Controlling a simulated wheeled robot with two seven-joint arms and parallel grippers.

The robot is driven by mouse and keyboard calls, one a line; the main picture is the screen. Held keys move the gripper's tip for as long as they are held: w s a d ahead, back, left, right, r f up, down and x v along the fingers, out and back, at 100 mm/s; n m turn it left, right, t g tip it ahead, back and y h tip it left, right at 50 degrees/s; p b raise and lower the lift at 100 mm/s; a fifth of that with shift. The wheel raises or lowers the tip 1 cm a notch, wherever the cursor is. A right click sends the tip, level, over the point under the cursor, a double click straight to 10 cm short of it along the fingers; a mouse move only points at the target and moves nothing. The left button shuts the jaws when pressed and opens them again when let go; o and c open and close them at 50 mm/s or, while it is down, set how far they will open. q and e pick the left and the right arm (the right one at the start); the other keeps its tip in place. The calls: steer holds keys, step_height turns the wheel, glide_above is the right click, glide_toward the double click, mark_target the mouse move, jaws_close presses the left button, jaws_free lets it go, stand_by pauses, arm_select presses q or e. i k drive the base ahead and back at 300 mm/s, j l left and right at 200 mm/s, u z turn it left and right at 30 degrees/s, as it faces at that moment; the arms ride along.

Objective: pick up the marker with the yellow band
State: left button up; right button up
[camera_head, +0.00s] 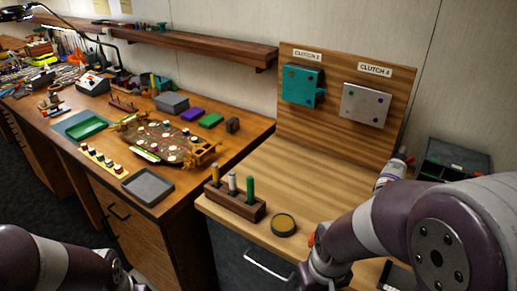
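A dark wooden block (234,203) stands near the left edge of the light wooden bench and holds three upright markers. The left marker (215,174) is yellow-orange, the middle one (233,182) is whitish, and the right one (250,188) is green. The left marker's colour best fits a yellow band, but a separate band is too small to make out. My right arm crosses the lower right, in front of the bench and right of the block. My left arm shows only at the bottom left corner. The fingers of both grippers are out of sight.
A round dark tin (284,223) sits just right of the block. A backboard (330,128) carries a teal plate (303,87) and a grey plate (366,104). A dark organizer (452,160) stands at the right. The cluttered workbench (190,205) is at left. The bench middle is clear.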

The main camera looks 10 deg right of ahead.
mark_target(215, 166)
steer(key=i+j+z, duration=0.25)
steer(key=j, duration=0.4)
steer(key=i+j+z, duration=0.1)
steer(key=i+j, duration=0.15)
steer(key=i+j+z, duration=0.1)
steer(key=j, duration=0.35)
steer(key=i+j+z, duration=0.1)
steer(key=j, duration=0.3)
steer(key=i, duration=0.05)
